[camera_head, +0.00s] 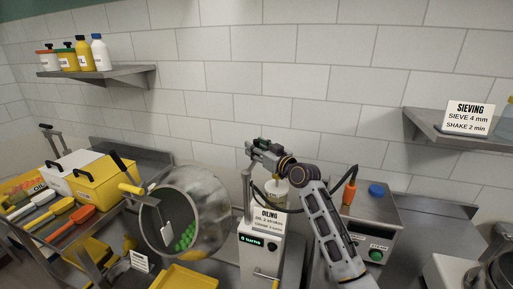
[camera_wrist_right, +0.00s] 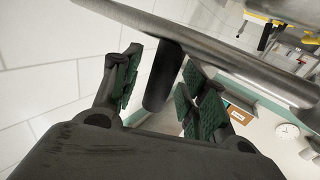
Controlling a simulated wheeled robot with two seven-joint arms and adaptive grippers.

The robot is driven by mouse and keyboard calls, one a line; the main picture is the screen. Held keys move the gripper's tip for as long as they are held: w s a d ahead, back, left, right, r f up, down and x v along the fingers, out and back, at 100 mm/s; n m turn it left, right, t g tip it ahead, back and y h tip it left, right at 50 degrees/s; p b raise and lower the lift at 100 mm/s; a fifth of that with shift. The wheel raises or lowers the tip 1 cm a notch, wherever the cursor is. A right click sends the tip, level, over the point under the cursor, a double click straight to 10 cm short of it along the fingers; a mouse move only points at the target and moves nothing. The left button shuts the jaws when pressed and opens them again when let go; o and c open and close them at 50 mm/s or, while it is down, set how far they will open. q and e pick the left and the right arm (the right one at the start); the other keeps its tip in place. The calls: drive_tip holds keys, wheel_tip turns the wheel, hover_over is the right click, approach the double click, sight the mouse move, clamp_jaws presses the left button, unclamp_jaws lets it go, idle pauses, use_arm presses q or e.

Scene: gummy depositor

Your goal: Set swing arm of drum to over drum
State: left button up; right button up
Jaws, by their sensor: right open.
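The drum (camera_head: 212,208) is a tilted silver pan with green pieces inside its open mouth, left of centre in the head view. To its right, a grey post (camera_head: 247,197) rises beside the control box; my right gripper (camera_head: 257,151) is at its top and partly hides the swing arm. In the right wrist view, a metal bar (camera_wrist_right: 225,62) crosses above the jaws. A dark handle (camera_wrist_right: 163,78) hangs from it between the open fingers of my right gripper (camera_wrist_right: 160,68), with gaps visible on both sides. A pale container (camera_head: 277,191) shows below the gripper. My left gripper is not in view.
The control box (camera_head: 262,252) reads "0 turns" and stands under an "OILING" sign (camera_head: 268,219). Yellow boxes (camera_head: 105,183) and scoops lie at the left. A wall shelf (camera_head: 440,128) is at the right.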

drive_tip(key=shift+w, duration=0.1)
clamp_jaws()
idle(0.4)
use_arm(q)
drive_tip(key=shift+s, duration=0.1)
